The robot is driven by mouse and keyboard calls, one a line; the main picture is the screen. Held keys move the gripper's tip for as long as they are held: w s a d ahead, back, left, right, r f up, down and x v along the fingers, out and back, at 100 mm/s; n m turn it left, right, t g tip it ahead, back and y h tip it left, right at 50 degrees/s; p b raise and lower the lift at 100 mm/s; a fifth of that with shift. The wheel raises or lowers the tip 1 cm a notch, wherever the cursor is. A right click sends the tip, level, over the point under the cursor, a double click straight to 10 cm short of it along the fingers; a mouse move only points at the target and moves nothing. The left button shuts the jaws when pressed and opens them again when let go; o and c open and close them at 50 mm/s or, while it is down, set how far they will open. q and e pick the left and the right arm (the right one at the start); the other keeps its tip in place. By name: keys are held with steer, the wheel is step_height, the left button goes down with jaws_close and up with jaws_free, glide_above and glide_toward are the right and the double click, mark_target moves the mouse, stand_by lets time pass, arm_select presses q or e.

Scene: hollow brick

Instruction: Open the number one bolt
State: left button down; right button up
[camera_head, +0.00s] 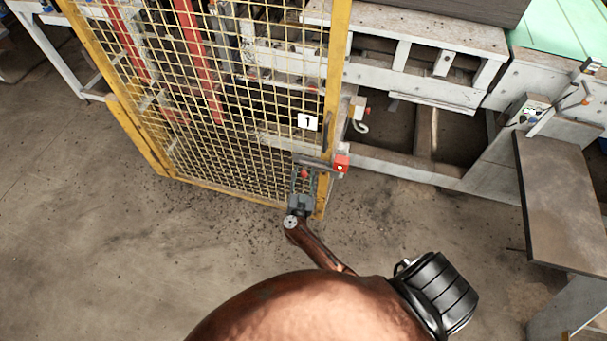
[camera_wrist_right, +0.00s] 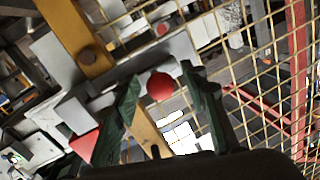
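The bolt (camera_head: 316,163) is a grey bar on the edge of the yellow mesh gate (camera_head: 334,80), below a white plate marked 1 (camera_head: 308,122). A red block (camera_head: 341,164) sits at the bolt's right end. A red round knob (camera_head: 304,174) belongs to the bolt. My right gripper (camera_head: 303,178) is at the knob. In the right wrist view the knob (camera_wrist_right: 159,86) shows between the two green fingers (camera_wrist_right: 163,76), with gaps on both sides, so the gripper looks open. Whether the knob lies fully between the fingertips in depth is unclear. My left gripper is out of view.
A grey machine frame (camera_head: 420,80) stands behind and right of the gate. A white hook (camera_head: 360,127) hangs beside the gate post. A brown-topped table (camera_head: 565,195) stands at the right. The concrete floor (camera_head: 80,240) at left is open.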

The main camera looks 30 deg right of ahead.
steer(key=shift+c, duration=0.7)
jaws_close()
